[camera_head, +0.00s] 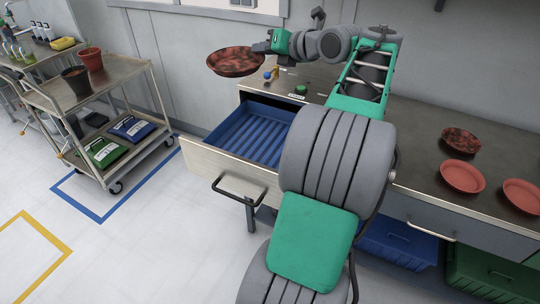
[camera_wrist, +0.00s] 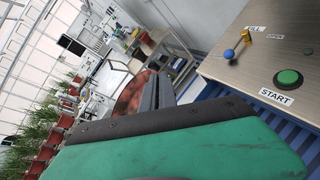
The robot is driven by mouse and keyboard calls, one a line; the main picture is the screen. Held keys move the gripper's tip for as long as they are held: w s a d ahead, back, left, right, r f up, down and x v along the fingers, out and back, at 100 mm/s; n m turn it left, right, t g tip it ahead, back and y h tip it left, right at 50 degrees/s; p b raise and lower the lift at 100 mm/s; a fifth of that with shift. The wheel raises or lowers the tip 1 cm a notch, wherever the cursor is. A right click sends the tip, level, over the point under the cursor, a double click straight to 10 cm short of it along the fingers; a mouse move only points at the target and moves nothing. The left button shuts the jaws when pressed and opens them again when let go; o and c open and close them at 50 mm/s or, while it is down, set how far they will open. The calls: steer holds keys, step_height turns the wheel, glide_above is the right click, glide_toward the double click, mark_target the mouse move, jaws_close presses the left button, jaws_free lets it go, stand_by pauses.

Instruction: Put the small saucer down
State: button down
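My gripper (camera_head: 262,47) is stretched out to the left and is shut on the rim of a round, red and black mottled saucer (camera_head: 236,62). The saucer hangs in the air beyond the left end of the counter, roughly level, with nothing directly under it that I can make out. In the wrist view the saucer (camera_wrist: 131,98) shows partly behind the dark finger, and the grip itself is mostly hidden. A similar mottled saucer (camera_head: 461,139) and two plain red saucers (camera_head: 462,177) (camera_head: 522,195) rest on the right of the counter (camera_head: 425,130).
An open drawer with a blue ribbed inside (camera_head: 250,133) juts out below the counter. A green start button (camera_head: 300,89) and a blue-knobbed lever (camera_head: 267,75) are on the counter's left end. A metal cart (camera_head: 128,70) with two pots stands at left; floor between is clear.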

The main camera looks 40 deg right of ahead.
steer(key=b, duration=1.8)
glide_above(265, 142)
step_height(265, 142, down, 19)
steer(key=f, duration=0.5)
steer(key=f+b, duration=0.1)
steer(key=f, duration=0.3)
steer(key=shift+w+f+b, duration=0.2)
steer(key=shift+f+b, duration=0.1)
steer(key=shift+f, duration=0.05)
steer(key=c, duration=1.6)
jaws_free()
steer(key=shift+c, duration=0.2)
steer(key=shift+s, duration=0.1)
steer(key=v, duration=1.1)
steer(key=shift+s+r+p, duration=0.2)
steer(key=shift+s+p, duration=0.15)
steer(key=shift+p, duration=0.05)
